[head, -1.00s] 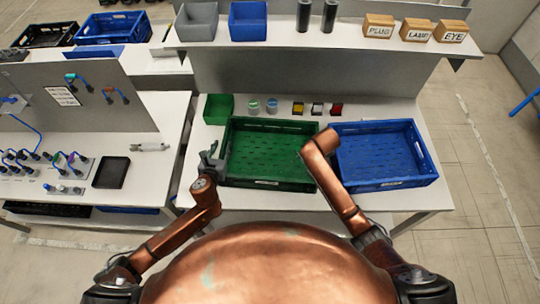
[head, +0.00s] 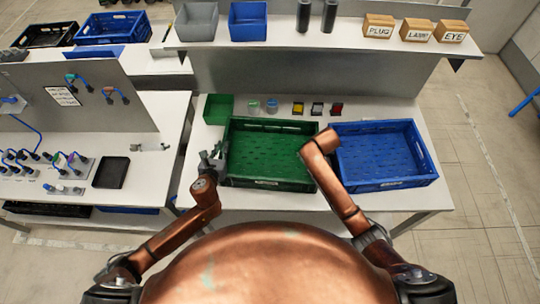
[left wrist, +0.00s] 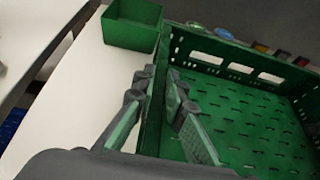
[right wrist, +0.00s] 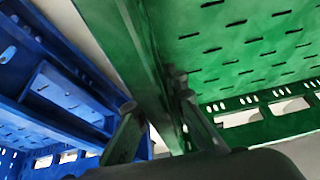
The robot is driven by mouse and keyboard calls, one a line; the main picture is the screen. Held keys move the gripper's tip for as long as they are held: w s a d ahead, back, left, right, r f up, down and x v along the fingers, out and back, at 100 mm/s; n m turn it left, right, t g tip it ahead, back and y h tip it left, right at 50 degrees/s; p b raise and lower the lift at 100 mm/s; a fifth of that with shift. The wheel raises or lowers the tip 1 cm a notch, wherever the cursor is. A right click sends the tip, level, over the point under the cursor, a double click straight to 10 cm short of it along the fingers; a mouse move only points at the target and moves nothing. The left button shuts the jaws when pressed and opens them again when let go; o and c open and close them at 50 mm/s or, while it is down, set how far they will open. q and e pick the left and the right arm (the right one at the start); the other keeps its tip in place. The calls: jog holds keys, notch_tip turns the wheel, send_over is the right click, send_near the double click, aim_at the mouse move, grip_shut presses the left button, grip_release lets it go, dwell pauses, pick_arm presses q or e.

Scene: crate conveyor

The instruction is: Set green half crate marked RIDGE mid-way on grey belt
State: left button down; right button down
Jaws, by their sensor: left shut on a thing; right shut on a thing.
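The green half crate (head: 268,150) sits empty on the white table in the head view. A small label is on its near wall, too small to read. My left gripper (head: 216,158) is shut on its left wall; the left wrist view shows a finger on each side of that wall (left wrist: 163,75). My right gripper (right wrist: 152,92) is shut on the crate's right wall, seen in the right wrist view; in the head view my right arm hides it. I cannot make out a grey belt.
A blue crate (head: 385,155) stands close to the right of the green one. A small green bin (head: 218,108), jars and coloured blocks (head: 318,108) lie behind it. A shelf (head: 320,38) with bins and wooden boxes is above. A side table (head: 150,125) stands left.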

pick_arm(q)
jog(key=shift+r, duration=0.1)
pick_arm(e)
jog(key=shift+r, duration=0.1)
